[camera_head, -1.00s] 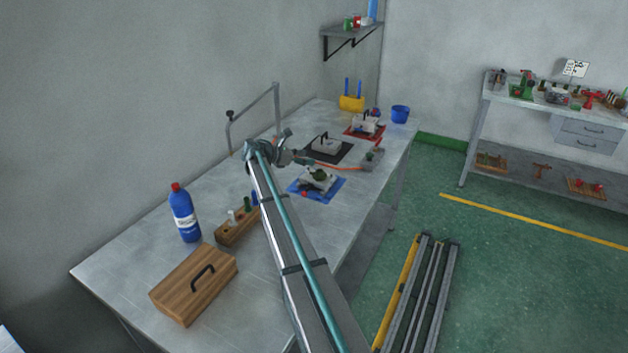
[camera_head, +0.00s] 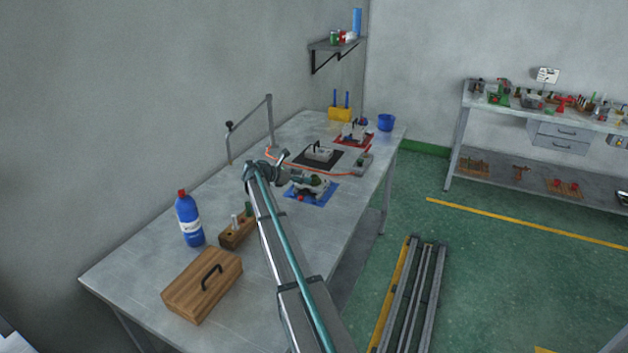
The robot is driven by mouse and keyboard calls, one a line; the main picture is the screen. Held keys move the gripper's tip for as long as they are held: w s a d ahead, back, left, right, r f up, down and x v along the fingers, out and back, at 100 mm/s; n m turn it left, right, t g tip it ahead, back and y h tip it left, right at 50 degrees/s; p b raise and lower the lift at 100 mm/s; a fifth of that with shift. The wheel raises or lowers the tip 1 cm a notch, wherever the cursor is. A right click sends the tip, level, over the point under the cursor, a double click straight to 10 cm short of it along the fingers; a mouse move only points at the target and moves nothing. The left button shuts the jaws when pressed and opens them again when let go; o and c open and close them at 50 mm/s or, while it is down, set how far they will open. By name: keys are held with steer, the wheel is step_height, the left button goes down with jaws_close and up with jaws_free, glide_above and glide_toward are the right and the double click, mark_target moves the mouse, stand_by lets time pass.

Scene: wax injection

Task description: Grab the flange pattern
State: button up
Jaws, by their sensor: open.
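I cannot identify the flange pattern for certain. A small dark green round piece (camera_head: 316,181) shows at the pale grey block (camera_head: 326,187) on the blue mat (camera_head: 325,199), in the middle of the long table. My gripper (camera_head: 309,180) is at the left side of this block, close to the green piece and partly in front of it. It is open. I cannot tell whether it touches the piece. A small red item (camera_head: 300,198) lies on the mat's front part.
On the table (camera_head: 137,277) are a wooden box (camera_head: 195,291) with a black handle, a blue bottle (camera_head: 188,222) and a wooden rack (camera_head: 235,236). Behind are a black mat (camera_head: 333,165), a red mat (camera_head: 345,143) and an orange hose (camera_head: 300,165). A metal frame (camera_head: 268,120) stands by the wall.

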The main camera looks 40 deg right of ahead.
mark_target(316, 177)
steer(key=p+x, duration=0.2)
steer(key=x, duration=0.2)
steer(key=shift+d, duration=0.25)
steer(key=shift+d+f, duration=0.2)
steer(key=shift+d, duration=0.15)
steer(key=shift+c, duration=0.3)
steer(key=c, duration=1)
